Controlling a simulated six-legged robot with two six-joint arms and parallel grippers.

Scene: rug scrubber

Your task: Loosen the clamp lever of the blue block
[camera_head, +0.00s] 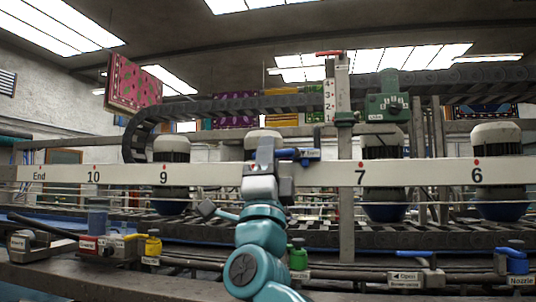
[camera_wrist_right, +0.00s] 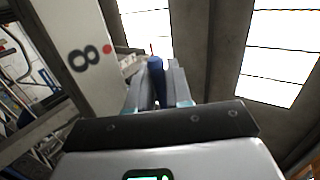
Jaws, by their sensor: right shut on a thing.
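A blue clamp lever (camera_head: 292,153) sticks out sideways at the numbered white rail (camera_head: 410,172), between the marks 9 and 7. My right gripper (camera_head: 268,155) is raised in front of the rail and hides the 8 in the head view. In the right wrist view, its two grey fingers (camera_wrist_right: 157,92) are shut on the blue lever (camera_wrist_right: 156,78), whose upper end shows between them. The 8 on the rail (camera_wrist_right: 88,62) shows to the left of the fingers. The block that bears the lever is mostly hidden behind my gripper. My left gripper is not in view.
A green block (camera_head: 388,106) and a post with a red top lever (camera_head: 329,54) stand above the rail at right. Below are yellow (camera_head: 152,246), green (camera_head: 298,258) and blue (camera_head: 516,262) nozzle valves and a blue lever marked Open (camera_head: 412,254).

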